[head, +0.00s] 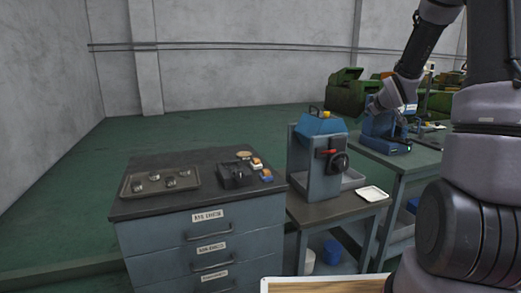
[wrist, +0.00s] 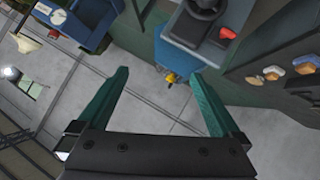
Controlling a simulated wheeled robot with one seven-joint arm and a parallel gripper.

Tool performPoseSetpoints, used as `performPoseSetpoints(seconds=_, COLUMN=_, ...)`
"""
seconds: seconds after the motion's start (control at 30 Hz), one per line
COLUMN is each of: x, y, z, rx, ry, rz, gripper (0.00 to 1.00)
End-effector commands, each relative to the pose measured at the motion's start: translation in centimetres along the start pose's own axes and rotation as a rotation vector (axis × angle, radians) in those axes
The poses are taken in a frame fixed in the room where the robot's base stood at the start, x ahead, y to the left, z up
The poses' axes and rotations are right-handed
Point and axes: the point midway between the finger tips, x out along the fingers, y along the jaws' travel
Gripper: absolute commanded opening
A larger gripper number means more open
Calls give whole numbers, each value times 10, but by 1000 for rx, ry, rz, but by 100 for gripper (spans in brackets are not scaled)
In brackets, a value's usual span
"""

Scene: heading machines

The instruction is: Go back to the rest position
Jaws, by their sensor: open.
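My gripper (wrist: 160,90) shows in the wrist view with its two green fingers wide apart and nothing between them. The grey concrete wall is seen beyond the fingers, turned on its side. In the head view my arm comes down from the upper right, and its bent links fill the right side. The gripper's fingertips cannot be made out clearly there. The blue machine (head: 320,155) with a dark hand wheel stands on a small table (head: 335,205). It also shows at the top of the wrist view (wrist: 205,30), apart from the fingers.
A white dish (head: 372,193) lies beside the blue machine. Another workbench (head: 395,160) and green machines (head: 345,95) stand behind. The green floor at left is free.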

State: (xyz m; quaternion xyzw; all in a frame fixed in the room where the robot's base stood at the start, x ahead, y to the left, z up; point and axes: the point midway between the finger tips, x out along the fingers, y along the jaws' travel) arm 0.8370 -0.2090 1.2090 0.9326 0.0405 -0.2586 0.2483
Motion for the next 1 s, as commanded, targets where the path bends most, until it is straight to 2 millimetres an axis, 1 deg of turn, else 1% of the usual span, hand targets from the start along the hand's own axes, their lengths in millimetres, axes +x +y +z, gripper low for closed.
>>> performPoseSetpoints(seconds=0.03, x=-26, y=-1, z=-13, rx=40, ry=-22, rz=9, gripper=100)
performPoseSetpoints(seconds=0.07, x=-39, y=-2, z=-17, rx=68, ry=-41, rz=13, gripper=100)
performPoseSetpoints(seconds=0.1, x=-57, y=-4, z=-21, rx=110, ry=-65, rz=16, gripper=100)
performPoseSetpoints(seconds=0.17, x=-85, y=-8, z=-27, rx=172, ry=-99, rz=19, gripper=100)
performPoseSetpoints(seconds=0.2, x=-104, y=-12, z=-29, rx=215, ry=-121, rz=18, gripper=100)
performPoseSetpoints(seconds=0.27, x=-132, y=-20, z=-32, rx=283, ry=-152, rz=15, gripper=100)
performPoseSetpoints(seconds=0.3, x=-152, y=-26, z=-32, rx=328, ry=-172, rz=11, gripper=100)
performPoseSetpoints(seconds=0.37, x=-180, y=-36, z=-32, rx=401, ry=-201, rz=0, gripper=100)
performPoseSetpoints(seconds=0.4, x=-200, y=-44, z=-32, rx=446, ry=-219, rz=-9, gripper=100)
performPoseSetpoints(seconds=0.47, x=-228, y=-57, z=-29, rx=519, ry=-247, rz=-28, gripper=100)
performPoseSetpoints(seconds=0.5, x=-247, y=-66, z=-26, rx=567, ry=-265, rz=-43, gripper=100)
performPoseSetpoints(seconds=0.57, x=-275, y=-81, z=-22, rx=639, ry=-292, rz=-71, gripper=100)
performPoseSetpoints(seconds=0.6, x=-292, y=-92, z=-18, rx=684, ry=-310, rz=-91, gripper=100)
performPoseSetpoints(seconds=0.7, x=-331, y=-116, z=-8, rx=784, ry=-352, rz=-146, gripper=100)
performPoseSetpoints(seconds=0.8, x=-359, y=-136, z=0, rx=858, ry=-389, rz=-194, gripper=100)
performPoseSetpoints(seconds=0.9, x=-377, y=-148, z=6, rx=903, ry=-412, rz=-229, gripper=100)
performPoseSetpoints(seconds=1.0, x=-385, y=-155, z=9, rx=924, ry=-427, rz=-245, gripper=100)
